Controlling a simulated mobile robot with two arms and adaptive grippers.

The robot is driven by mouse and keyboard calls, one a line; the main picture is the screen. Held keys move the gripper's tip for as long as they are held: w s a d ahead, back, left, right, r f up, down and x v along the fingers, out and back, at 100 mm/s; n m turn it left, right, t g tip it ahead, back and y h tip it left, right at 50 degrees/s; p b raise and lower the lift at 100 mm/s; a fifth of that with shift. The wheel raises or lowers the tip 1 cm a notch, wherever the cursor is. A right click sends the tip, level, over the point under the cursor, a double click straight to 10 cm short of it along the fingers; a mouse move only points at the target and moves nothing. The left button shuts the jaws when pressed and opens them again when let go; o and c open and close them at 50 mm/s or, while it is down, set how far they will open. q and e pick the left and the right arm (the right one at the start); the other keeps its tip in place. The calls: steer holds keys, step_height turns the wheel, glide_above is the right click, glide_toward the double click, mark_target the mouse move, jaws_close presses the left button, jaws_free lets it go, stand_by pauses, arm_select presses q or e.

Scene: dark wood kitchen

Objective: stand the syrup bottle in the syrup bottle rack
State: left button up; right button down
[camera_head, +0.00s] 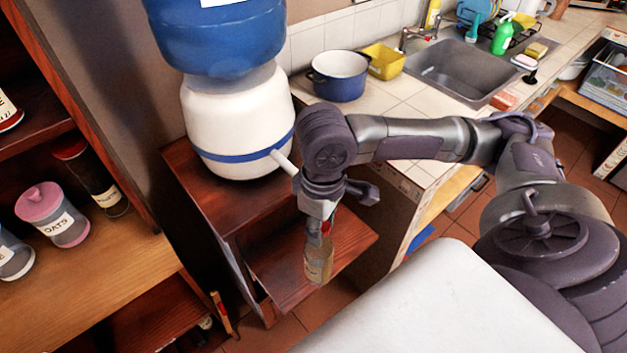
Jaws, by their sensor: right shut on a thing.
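My right gripper (322,222) points down and is shut on the syrup bottle (318,262), a small bottle with amber-brown contents. The bottle hangs below the fingers, roughly upright, in front of the lower wooden shelf (352,236) of the water dispenser's stand. I cannot tell whether its base touches anything. The fingers and my wrist hide its upper part. I cannot make out a syrup bottle rack for certain in this view. My left gripper is not in view.
A blue and white water dispenser (236,125) stands on the dark wooden stand, close behind my right wrist. Shelves with jars, one an oats jar (52,214), are at left. A tiled counter with a blue pot (339,76), yellow container (384,61) and sink (456,72) lies behind.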

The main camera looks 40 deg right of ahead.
steer(key=shift+s+d+r+n+p, duration=0.15)
steer(key=shift+r, duration=0.25)
steer(key=shift+s+d+r+n+p, duration=0.1)
steer(key=shift+s+r+n+p, duration=0.05)
steer(key=shift+r, duration=0.35)
steer(key=shift+w+a+f, duration=0.1)
steer(key=shift+w+f, duration=0.1)
steer(key=shift+w, duration=0.1)
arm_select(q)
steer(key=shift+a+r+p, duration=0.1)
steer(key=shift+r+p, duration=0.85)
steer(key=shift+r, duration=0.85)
arm_select(e)
steer(key=w+f, duration=1)
steer(key=w, duration=0.1)
steer(key=shift+a+f, duration=0.35)
steer(key=shift+f, duration=0.1)
steer(key=c, duration=0.8)
jaws_free()
steer(key=shift+o, duration=0.2)
